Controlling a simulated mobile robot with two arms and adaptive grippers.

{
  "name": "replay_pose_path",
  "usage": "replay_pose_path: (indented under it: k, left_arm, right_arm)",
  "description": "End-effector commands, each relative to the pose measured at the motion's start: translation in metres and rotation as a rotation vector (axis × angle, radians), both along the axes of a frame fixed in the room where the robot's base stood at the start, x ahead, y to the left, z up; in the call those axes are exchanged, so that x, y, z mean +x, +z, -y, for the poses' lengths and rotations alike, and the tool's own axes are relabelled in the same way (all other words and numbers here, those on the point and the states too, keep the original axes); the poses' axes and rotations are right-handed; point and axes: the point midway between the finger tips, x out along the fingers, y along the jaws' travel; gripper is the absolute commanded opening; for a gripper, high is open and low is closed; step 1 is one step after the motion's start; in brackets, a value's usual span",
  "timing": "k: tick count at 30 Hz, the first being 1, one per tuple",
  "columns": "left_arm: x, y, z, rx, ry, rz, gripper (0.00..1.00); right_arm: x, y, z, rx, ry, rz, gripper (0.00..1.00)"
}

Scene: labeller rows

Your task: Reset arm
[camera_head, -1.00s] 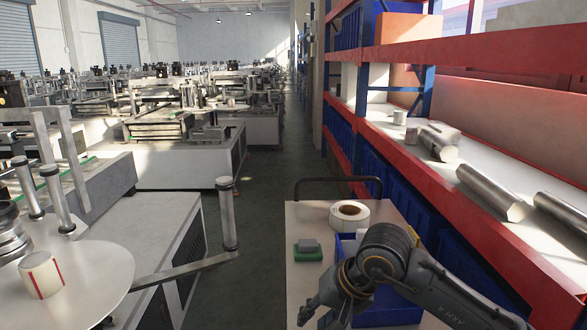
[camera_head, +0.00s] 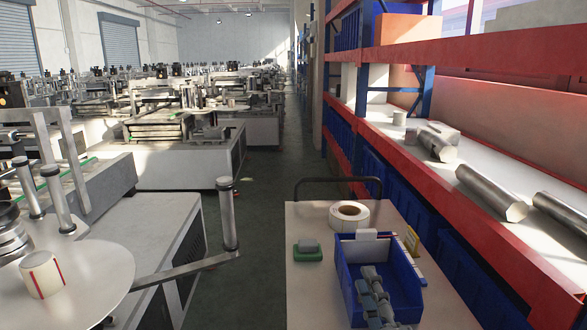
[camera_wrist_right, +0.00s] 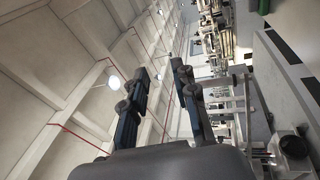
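My right gripper (camera_head: 371,272) shows low in the head view, in front of the blue bin (camera_head: 419,301) on the cart. In the right wrist view, the two dark fingers of the right gripper (camera_wrist_right: 159,72) stand apart with nothing between them. The fingers point up towards the ceiling there. My left gripper is not in view.
The cart top (camera_head: 308,290) also holds a white label roll (camera_head: 366,217) and a green and grey block (camera_head: 307,250). Red shelving (camera_head: 433,184) stands close on the right. A labelling machine (camera_head: 160,235) is on the left, with an open aisle (camera_head: 270,195) between.

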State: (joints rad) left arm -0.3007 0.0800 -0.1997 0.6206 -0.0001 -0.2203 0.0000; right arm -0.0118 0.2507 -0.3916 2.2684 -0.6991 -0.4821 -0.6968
Motion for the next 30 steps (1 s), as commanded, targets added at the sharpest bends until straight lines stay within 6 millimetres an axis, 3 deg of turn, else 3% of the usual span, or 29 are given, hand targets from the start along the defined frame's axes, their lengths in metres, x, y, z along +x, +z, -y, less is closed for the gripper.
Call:
replay_pose_path:
  k: [1, 4, 6, 10, 15, 23, 30]
  left_arm:
    - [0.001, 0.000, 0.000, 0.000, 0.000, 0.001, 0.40]
    - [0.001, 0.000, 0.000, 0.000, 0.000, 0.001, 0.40]
    - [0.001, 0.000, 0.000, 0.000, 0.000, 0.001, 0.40]
    - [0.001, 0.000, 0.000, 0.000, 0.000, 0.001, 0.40]
    - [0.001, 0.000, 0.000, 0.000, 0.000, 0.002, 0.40]
    - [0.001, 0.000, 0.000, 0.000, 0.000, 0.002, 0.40]
    - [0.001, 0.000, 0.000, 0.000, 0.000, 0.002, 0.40]
  right_arm:
    - [-0.005, -0.036, 0.020, 0.139, -0.044, -0.150, 0.28]
    - [-0.025, -0.103, 0.050, 0.399, -0.145, -0.421, 0.28]
    - [-0.049, -0.149, 0.065, 0.564, -0.226, -0.599, 0.28]
    - [-0.103, -0.215, 0.078, 0.808, -0.378, -0.874, 0.28]
    - [-0.170, -0.265, 0.081, 1.011, -0.553, -1.124, 0.28]
    - [-0.263, -0.301, 0.075, 1.204, -0.799, -1.406, 0.28]
    - [-0.244, -0.371, 0.072, 1.185, -0.808, -1.421, 0.28]
